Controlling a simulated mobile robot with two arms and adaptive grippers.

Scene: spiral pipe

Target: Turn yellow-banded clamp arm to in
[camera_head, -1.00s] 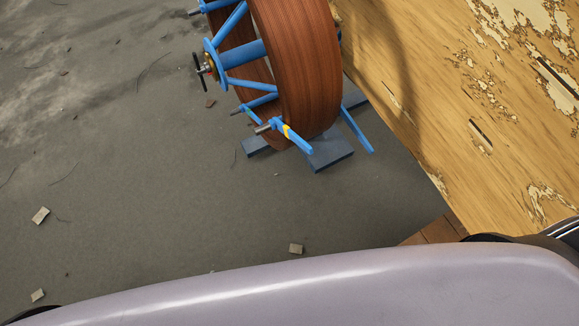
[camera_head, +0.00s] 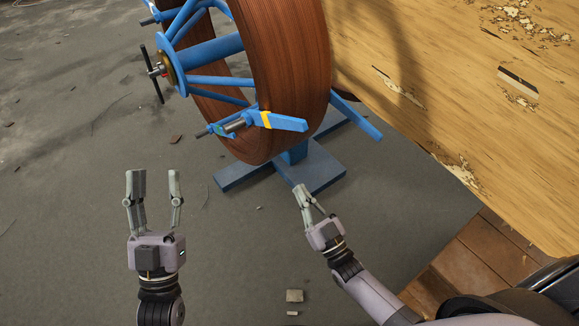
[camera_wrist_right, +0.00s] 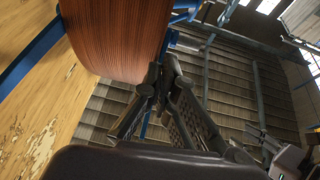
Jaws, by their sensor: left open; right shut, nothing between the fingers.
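The clamp arm (camera_head: 287,123) is a blue bar with a yellow band, in the head view at the lower front of the brown coil (camera_head: 290,60). It points right across the coil's lower face. My left gripper (camera_head: 154,174) is open and empty, below and left of the clamp arm. My right gripper (camera_head: 304,190) is shut and empty, below the clamp arm and apart from it. In the right wrist view its fingers (camera_wrist_right: 165,85) are together in front of the coil. I cannot make out the yellow band there.
The coil sits on a blue spoked reel with a hub (camera_head: 172,68) and dark handle at left. A blue base foot (camera_head: 245,176) rests on the grey floor. A worn yellow wooden panel (camera_head: 450,75) bounds the right. The floor at left is mostly clear.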

